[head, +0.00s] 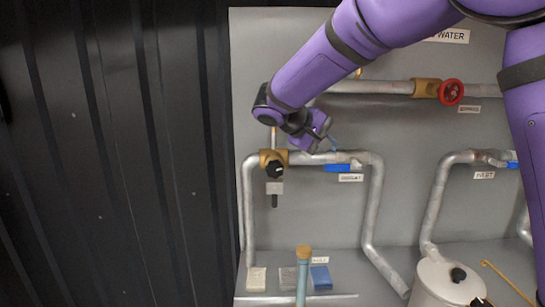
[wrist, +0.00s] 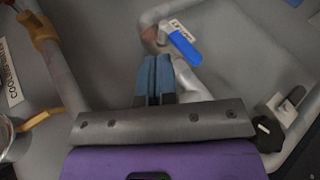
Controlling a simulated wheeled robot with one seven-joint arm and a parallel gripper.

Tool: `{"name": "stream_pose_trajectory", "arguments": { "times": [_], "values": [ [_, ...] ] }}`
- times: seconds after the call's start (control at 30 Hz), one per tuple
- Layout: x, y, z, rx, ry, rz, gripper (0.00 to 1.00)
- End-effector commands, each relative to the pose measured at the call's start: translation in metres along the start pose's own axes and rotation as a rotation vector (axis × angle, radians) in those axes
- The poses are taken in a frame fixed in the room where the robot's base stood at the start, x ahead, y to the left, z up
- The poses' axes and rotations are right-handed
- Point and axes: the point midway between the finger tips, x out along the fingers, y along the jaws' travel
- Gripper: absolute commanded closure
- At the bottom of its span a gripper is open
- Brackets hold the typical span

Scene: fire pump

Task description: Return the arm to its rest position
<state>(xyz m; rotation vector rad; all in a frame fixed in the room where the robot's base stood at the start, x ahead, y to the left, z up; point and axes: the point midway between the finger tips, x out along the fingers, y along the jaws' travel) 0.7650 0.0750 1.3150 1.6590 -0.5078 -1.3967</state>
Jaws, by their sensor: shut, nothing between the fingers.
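My purple arm reaches in from the upper right in the head view. My gripper (head: 334,144) is at its lower left end, in front of the grey panel and above a blue valve lever (head: 338,168). In the wrist view the gripper's two blue fingers (wrist: 154,75) are shut together with nothing between them. The blue lever (wrist: 185,48) shows just beyond and to the right of the fingertips there. I cannot tell exactly how far the fingers are from the pipe.
A brass valve with a black knob (head: 272,168) is left of the gripper. A red handwheel (head: 451,92) sits on the upper pipe (head: 370,87). Below are a white tank (head: 435,283), small blocks (head: 320,277) and a blue upright handle (head: 302,280). A dark ribbed wall (head: 110,150) fills the left.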

Motion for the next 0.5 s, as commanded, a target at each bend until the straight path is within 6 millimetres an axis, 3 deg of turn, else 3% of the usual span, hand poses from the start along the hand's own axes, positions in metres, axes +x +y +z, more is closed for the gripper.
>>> {"name": "stream_pose_trajectory", "arguments": {
  "times": [0.03, 0.2, 0.5],
  "values": [
    [0.006, 0.014, 0.019, 0.017, -0.01, -0.05, 1.0],
    [0.021, 0.038, 0.076, 0.059, -0.026, -0.213, 1.0],
    [0.032, 0.057, 0.176, 0.166, -0.003, -0.468, 1.0]
  ]
}}
